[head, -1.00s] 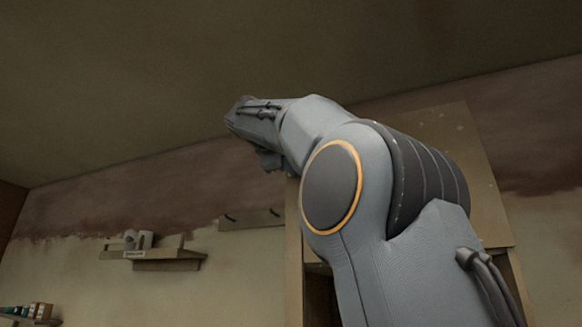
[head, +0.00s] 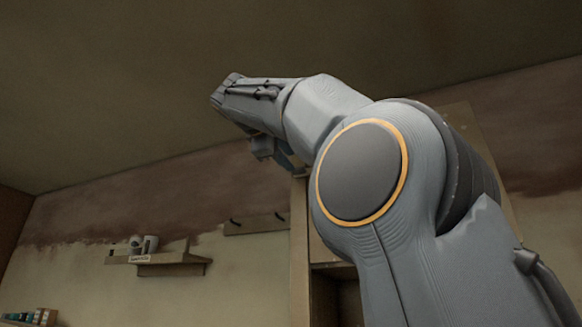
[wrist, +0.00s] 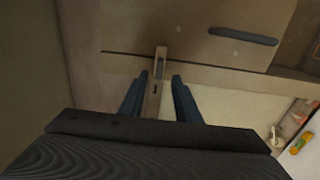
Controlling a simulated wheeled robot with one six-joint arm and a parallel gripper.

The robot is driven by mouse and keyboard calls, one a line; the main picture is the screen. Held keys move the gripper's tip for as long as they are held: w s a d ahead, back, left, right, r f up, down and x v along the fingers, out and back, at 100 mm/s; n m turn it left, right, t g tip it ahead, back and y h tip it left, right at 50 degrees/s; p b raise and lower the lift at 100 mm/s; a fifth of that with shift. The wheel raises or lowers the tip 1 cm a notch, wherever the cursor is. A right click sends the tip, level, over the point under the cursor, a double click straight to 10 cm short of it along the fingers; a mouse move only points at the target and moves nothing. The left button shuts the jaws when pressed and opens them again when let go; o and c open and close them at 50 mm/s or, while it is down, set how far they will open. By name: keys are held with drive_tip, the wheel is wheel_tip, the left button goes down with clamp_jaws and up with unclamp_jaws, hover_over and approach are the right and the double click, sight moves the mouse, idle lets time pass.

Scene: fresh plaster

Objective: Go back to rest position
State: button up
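My gripper (wrist: 158,78) shows in the wrist view with its two dark blue-grey fingers apart and nothing held between them. A narrow wooden strip with dark fittings appears behind the gap; I cannot tell how far off it is. In the head view my arm is raised and stretches up to the left, its far end high in front of the wall and ceiling.
A tall wooden cabinet (head: 299,250) stands behind my arm. A wall shelf (head: 178,268) holds pale cups. A hook rail (head: 255,224) hangs beside it. Small boxes (head: 40,316) sit at lower left. The wrist view shows a panel with a dark handle (wrist: 243,36).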

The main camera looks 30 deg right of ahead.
drive_tip(key=shift+s+a, duration=0.25)
drive_tip(key=shift+a, duration=0.05)
idle(0.5)
drive_tip(key=w+a+f+n+y, duration=0.1)
drive_tip(key=w+a+f+y, duration=0.15)
drive_tip(key=w+f, duration=0.65)
drive_tip(key=w+a+f+n+y, duration=0.2)
drive_tip(key=w+f+y, duration=0.15)
drive_tip(key=f, duration=1.15)
wheel_tip(320, 180, down, 22)
drive_tip(key=a+m+g+y, duration=0.1)
drive_tip(key=a+g+y, duration=0.2)
drive_tip(key=s+a+f+m+g+y, duration=0.1)
drive_tip(key=s+f, duration=0.1)
drive_tip(key=f, duration=0.6)
drive_tip(key=s+f+m+g+y, duration=0.1)
drive_tip(key=s+f, duration=0.1)
drive_tip(key=f, duration=0.7)
drive_tip(key=s+a+f+m+g+y, duration=0.1)
drive_tip(key=s+a+f+m+g, duration=0.1)
drive_tip(key=s+f, duration=1)
drive_tip(key=s+a+f+m+g+y, duration=0.1)
drive_tip(key=s+f+m, duration=0.4)
drive_tip(key=s+f, duration=0.8)
drive_tip(key=shift+s+a+f+g+y, duration=0.15)
drive_tip(key=shift+a+f+g+y, duration=0.35)
drive_tip(key=shift+g, duration=0.4)
drive_tip(key=shift+d+r, duration=0.1)
drive_tip(key=shift+d, duration=0.05)
